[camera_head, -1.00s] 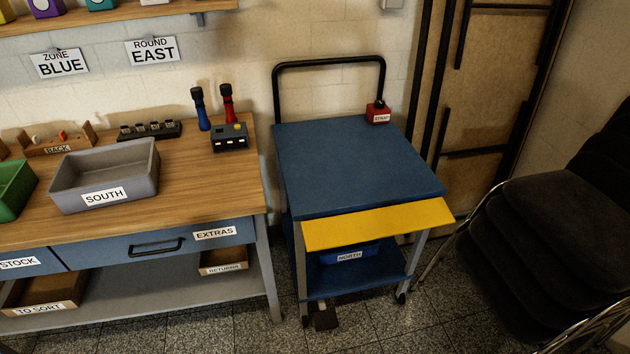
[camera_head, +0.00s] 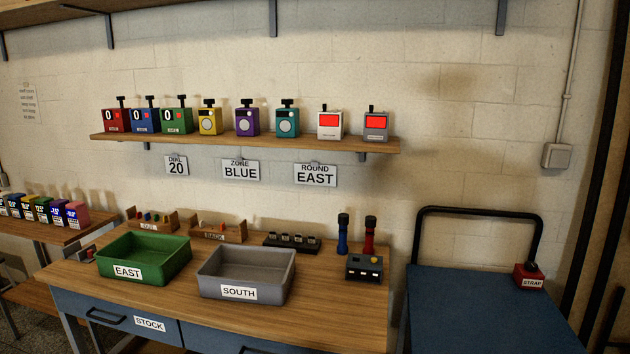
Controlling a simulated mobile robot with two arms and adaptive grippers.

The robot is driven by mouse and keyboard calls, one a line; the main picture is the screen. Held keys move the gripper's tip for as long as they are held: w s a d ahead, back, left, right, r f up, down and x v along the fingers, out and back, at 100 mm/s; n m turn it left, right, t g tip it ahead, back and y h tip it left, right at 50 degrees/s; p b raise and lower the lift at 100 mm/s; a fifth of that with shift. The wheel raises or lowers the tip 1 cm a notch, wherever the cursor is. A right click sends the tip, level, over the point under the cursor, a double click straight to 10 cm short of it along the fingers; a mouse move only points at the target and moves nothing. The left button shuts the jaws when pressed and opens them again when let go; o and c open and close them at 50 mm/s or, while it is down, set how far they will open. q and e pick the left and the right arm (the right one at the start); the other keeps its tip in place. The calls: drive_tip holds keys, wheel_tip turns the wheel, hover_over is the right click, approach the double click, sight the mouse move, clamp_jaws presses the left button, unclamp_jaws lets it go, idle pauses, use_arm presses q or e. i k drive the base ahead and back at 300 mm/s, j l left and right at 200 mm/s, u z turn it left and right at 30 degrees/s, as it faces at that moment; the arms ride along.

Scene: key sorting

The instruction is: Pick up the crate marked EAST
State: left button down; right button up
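The green crate marked EAST (camera_head: 163,273) sits on the left part of the wooden workbench (camera_head: 330,318). It looks empty, and its white label faces me. The grey crate marked SOUTH (camera_head: 275,287) stands just to its right, with a narrow gap between them. A sign reading ROUND EAST (camera_head: 315,175) hangs below the wall shelf. Neither of my grippers is in view.
Behind the crates stand wooden racks marked OUT (camera_head: 151,222) and BACK (camera_head: 218,233), and a dark slotted strip (camera_head: 291,244). Blue and red torches (camera_head: 343,234) and a small dark box (camera_head: 364,268) stand at right. A blue cart (camera_head: 480,310) stands right of the bench.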

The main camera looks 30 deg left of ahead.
sight(152, 259)
drive_tip(key=u, duration=1.75)
